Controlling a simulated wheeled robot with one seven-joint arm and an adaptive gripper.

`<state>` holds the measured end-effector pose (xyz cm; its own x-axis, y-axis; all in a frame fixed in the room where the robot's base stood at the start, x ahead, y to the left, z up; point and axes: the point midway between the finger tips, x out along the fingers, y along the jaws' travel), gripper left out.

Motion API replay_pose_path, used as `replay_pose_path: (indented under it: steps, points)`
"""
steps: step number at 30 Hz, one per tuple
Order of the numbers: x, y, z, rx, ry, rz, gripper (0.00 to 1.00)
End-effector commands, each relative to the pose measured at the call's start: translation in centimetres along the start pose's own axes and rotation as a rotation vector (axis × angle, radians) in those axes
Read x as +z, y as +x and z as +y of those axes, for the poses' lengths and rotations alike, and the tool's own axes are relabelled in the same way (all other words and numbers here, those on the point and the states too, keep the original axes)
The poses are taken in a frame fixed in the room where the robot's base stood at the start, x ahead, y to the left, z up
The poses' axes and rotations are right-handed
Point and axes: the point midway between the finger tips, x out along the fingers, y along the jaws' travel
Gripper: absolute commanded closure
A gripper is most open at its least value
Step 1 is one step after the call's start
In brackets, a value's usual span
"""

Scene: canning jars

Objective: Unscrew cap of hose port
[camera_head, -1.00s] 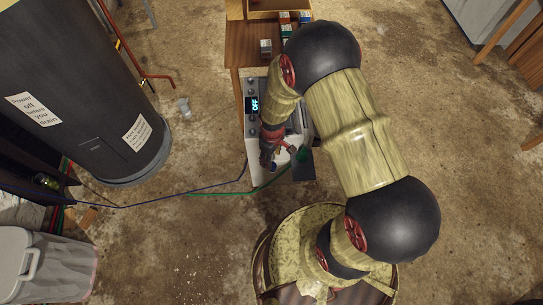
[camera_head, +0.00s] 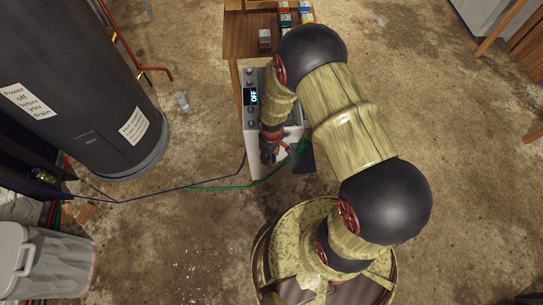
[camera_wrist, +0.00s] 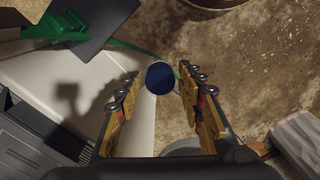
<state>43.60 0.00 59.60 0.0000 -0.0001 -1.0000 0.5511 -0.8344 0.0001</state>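A dark blue round cap (camera_wrist: 160,78) shows in the wrist view, at the edge of a white machine (camera_wrist: 88,68). My gripper (camera_wrist: 160,88) is open, with one finger on each side of the cap. The fingers look apart from it, though the depth is hard to judge. The cap is not clear there. A green fitting (camera_wrist: 52,27) with a green hose sits beside a dark flat plate (camera_wrist: 98,18).
A large dark tank (camera_head: 85,90) with paper notes stands at left. Blue and green hoses (camera_head: 215,187) cross the floor from it to the machine. A wooden table (camera_head: 247,40) with small boxes stands behind the machine.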

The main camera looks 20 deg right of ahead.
Motion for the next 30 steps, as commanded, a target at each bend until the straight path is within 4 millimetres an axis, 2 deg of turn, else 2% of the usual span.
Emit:
replay_pose_path:
  steps: [16,17,30]
  points:
    - [0.02,0.01,-0.01,0.000,0.000,0.000,0.95]
    - [0.02,0.01,-0.01,0.000,0.000,0.000,0.74]
    - [0.02,0.01,-0.01,0.000,0.000,0.000,0.99]
